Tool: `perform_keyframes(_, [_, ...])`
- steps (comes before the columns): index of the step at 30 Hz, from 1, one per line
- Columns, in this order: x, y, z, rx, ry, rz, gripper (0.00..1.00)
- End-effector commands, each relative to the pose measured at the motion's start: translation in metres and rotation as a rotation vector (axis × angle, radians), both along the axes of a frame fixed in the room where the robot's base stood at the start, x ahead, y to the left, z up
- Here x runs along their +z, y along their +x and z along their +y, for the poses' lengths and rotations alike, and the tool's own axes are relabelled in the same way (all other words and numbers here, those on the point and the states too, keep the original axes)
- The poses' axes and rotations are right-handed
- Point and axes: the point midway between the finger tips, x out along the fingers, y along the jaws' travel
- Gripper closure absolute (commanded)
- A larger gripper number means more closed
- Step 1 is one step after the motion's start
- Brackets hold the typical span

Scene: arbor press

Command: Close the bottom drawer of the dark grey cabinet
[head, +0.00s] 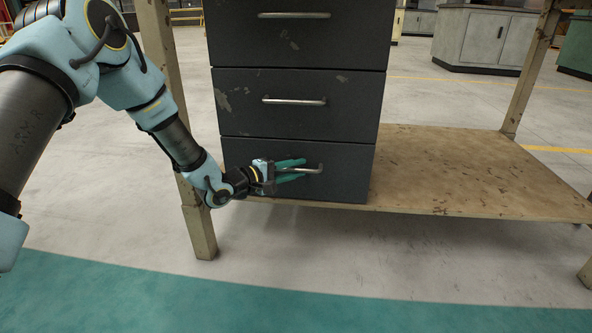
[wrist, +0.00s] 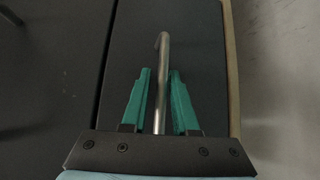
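The dark grey cabinet (head: 300,40) stands on a wooden shelf, with drawers stacked one above another. The bottom drawer (head: 345,185) has a metal bar handle (head: 314,170). Its front looks about in line with the drawer above (head: 295,118); I cannot tell whether a small gap is left. My gripper (head: 303,170) is at this handle, reaching in from the left. In the wrist view, the handle (wrist: 162,80) runs between the two green fingers, with a narrow gap on each side, so the gripper (wrist: 160,85) is open around it. In the head view the fingers hide the handle's left part.
The wooden shelf (head: 470,170) is bare to the right of the cabinet. A table leg (head: 200,225) stands close behind my forearm on the left. The floor in front, with a teal strip (head: 300,310), is clear.

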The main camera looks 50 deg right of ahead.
Motion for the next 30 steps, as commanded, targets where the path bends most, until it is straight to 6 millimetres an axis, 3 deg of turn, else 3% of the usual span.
perform_keyframes(4, [0.0,0.0,0.0,-0.001,0.0,0.0,0.55])
perform_keyframes(14, [0.002,0.001,0.005,0.0,0.001,0.001,0.55])
perform_keyframes(30, [0.015,0.021,0.093,0.0,0.003,0.001,0.55])
